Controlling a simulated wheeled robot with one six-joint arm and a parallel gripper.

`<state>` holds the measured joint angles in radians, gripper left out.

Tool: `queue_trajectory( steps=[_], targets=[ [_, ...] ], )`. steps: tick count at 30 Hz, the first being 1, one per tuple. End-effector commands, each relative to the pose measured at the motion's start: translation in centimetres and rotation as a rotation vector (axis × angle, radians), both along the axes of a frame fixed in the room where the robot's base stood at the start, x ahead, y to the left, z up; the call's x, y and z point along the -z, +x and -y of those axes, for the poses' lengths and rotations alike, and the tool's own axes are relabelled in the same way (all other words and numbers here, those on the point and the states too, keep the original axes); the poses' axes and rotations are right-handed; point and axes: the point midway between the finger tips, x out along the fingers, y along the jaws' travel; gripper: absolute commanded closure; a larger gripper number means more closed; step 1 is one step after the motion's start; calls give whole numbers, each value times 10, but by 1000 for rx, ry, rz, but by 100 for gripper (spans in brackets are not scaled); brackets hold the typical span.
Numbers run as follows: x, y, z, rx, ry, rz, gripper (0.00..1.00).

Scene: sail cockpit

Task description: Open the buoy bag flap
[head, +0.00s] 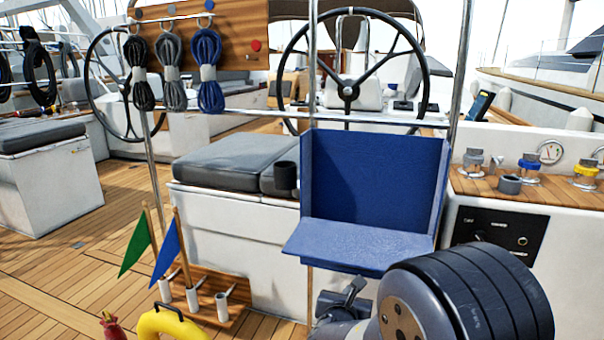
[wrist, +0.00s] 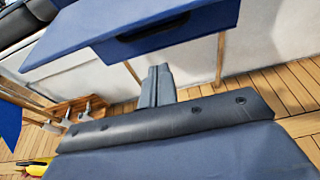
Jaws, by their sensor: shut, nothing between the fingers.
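The blue buoy bag (head: 376,170) hangs at the rail in the middle of the head view, its back panel and side walls showing. Its lighter blue flap (head: 350,243) is folded down and out at the front, nearly level, so the bag stands open. In the wrist view the flap (wrist: 90,25) crosses the top, with a dark strip or handle (wrist: 152,34) along its front edge. My gripper (wrist: 157,80) is shut and empty, below the flap and apart from it in the picture. In the head view my wrist partly hides the gripper.
A wooden rack (head: 205,293) with green (head: 137,249) and blue flags (head: 166,252) stands low left, beside a yellow object (head: 170,325). A grey-cushioned seat (head: 222,163) is left of the bag. A console (head: 525,225) with winches and gauge is at right. Deck at left is clear.

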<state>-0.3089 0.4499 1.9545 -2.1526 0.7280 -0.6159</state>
Motion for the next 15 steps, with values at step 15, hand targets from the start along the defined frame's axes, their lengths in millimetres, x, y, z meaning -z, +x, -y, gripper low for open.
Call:
queue_trajectory(
  steps=[15],
  targets=[
    [0,59,26,-3,-1,0,100]
  ],
)
